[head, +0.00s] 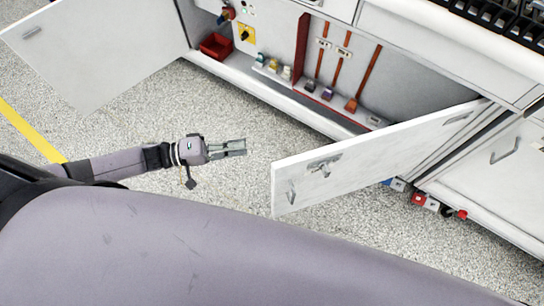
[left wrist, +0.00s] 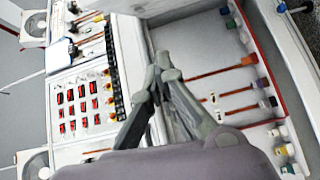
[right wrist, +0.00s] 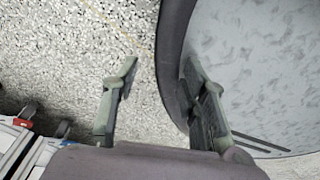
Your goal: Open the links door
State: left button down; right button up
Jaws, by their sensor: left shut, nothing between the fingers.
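A white cabinet door (head: 345,160) stands swung out from the cabinet in the right half of the head view, with a metal latch (head: 324,165) on the face towards me and a handle (head: 291,193) near its free edge. Which door is the links door cannot be read. My left gripper (head: 243,147) is shut and empty, over the floor to the left of this door's free edge and apart from it. Its fingertips also meet in the left wrist view (left wrist: 163,68). My right gripper (right wrist: 160,70) is open and empty above the floor; the head view does not show it.
A second white door (head: 95,50) stands open at the upper left. The open cabinet between holds a red bin (head: 215,45) and orange-shafted tools (head: 365,75). The speckled floor (head: 215,110) between the doors is clear.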

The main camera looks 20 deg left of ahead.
pick_arm(q)
jog(key=d+g+p, duration=0.1)
jog(key=d+p, duration=0.1)
jog(key=d, duration=0.8)
jog(key=shift+s+r+h, duration=0.25)
jog(key=shift+s+h, duration=0.05)
jog(key=shift+s, duration=0.15)
pick_arm(e)
jog(key=shift+s+d+r, duration=0.2)
jog(key=shift+s+r, duration=0.65)
jog(key=shift+s, duration=0.05)
